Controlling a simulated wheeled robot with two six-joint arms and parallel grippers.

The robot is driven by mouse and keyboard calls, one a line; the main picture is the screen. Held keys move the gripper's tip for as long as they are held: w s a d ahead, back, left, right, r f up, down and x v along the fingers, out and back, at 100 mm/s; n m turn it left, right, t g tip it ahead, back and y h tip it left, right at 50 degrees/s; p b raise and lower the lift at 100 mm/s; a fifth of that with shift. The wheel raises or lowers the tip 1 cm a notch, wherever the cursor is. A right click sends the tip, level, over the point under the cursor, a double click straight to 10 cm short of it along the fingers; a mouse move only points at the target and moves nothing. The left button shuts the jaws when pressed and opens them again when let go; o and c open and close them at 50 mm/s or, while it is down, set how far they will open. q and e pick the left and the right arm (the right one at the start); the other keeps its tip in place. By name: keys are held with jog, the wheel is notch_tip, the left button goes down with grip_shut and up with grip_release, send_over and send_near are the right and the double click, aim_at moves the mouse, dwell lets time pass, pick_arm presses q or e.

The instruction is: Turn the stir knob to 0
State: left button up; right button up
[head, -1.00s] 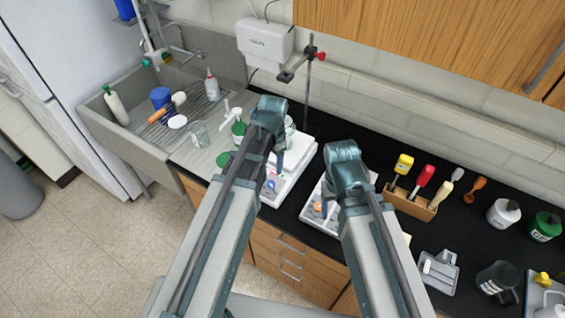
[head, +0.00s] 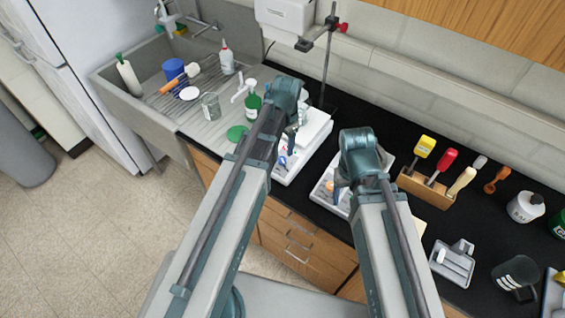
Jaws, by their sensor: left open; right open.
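A white plate device (head: 310,157) stands on the black counter below my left gripper, with small blue and red marks on its front; a small blue spot (head: 283,161) may be a knob. A second white device (head: 319,197) stands to its right, with a small orange knob-like spot (head: 329,186) on its front. My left gripper (head: 291,139) is open and points down over the left device's front. My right gripper (head: 338,190) is open, close to the orange spot. Contact cannot be told. Both arms hide much of the devices, and no dial marking is readable.
A wooden rack (head: 426,190) with several coloured-handled tools stands to the right. A grey tray (head: 452,263) and dark mug (head: 515,276) are at lower right. A metal stand (head: 328,55) rises behind. The sink (head: 150,110) with bottles is at left.

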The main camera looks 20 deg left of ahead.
aim_at(282, 158)
pick_arm(q)
jog(key=f+b, duration=0.3)
jog(key=f, duration=0.1)
jog(key=f+b, duration=0.3)
jog(key=shift+w+a+f+b, duration=0.15)
jog(key=shift+a+f+b, duration=0.05)
jog(key=shift+f+b, duration=0.2)
pick_arm(e)
notch_tip(282, 158, down, 8)
jog(key=shift+r, duration=0.1)
pick_arm(q)
jog(key=shift+r, duration=0.1)
jog(key=shift+c, duration=0.3)
pick_arm(e)
jog(key=shift+r, duration=0.1)
pick_arm(q)
grip_shut()
